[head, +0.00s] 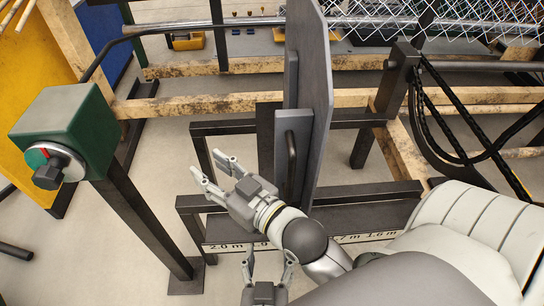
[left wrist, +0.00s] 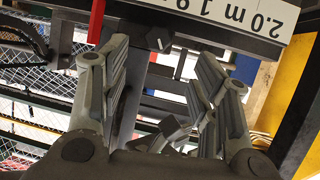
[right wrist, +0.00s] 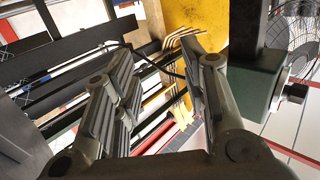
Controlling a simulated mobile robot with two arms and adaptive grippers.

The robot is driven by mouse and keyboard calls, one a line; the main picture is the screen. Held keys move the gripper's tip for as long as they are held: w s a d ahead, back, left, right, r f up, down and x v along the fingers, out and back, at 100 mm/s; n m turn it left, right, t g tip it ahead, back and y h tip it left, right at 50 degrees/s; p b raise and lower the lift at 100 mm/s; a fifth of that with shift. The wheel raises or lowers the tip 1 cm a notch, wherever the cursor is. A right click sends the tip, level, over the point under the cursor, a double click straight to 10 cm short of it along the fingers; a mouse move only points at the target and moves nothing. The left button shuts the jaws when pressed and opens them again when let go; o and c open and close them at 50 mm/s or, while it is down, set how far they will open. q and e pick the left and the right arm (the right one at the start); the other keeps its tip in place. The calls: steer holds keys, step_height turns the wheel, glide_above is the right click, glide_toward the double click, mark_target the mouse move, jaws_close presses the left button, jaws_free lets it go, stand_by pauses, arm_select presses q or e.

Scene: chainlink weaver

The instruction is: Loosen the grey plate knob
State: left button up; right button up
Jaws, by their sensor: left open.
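The grey plate (head: 312,90) stands upright, edge-on, in the middle of the head view, with a smaller grey block and a dark handle (head: 291,165) on its near side. I cannot clearly make out its knob. In the left wrist view a small dark knob-like part (left wrist: 160,40) shows beyond the fingers, but I cannot tell if it belongs to the plate. My left gripper (head: 268,258) is open at the bottom, below the scale bar; its fingers also show in the left wrist view (left wrist: 165,95). My right gripper (head: 205,164) is open and empty, left of the plate.
A green box (head: 75,125) with a dark knob (head: 47,177) and a red-green dial stands on a post at left; it also shows in the right wrist view (right wrist: 255,82). A scale bar (head: 350,240) crosses below. Wire mesh (head: 400,25) lies at the back.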

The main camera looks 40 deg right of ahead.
arm_select(q)
steer(key=b+x, duration=0.3)
steer(key=x, duration=0.8)
steer(key=shift+d, duration=0.2)
arm_select(e)
steer(key=s+r+t+y, duration=0.2)
steer(key=r+t, duration=0.6)
steer(key=r, duration=0.4)
steer(key=shift+s+a+r+y, duration=0.2)
steer(key=shift+s+r+y, duration=0.1)
steer(key=shift+s, duration=0.35)
arm_select(q)
steer(key=shift+w+r, duration=0.15)
steer(key=c, duration=1)
steer(key=n+h+p, duration=0.1)
steer(key=n+h, duration=0.1)
steer(key=n, duration=0.1)
steer(key=shift+g, duration=0.3)
arm_select(e)
steer(key=w+f+g+h, duration=0.1)
steer(key=w+f+g, duration=0.2)
steer(key=f, duration=0.3)
steer(key=shift+w+g, duration=0.15)
steer(key=shift+g, duration=0.35)
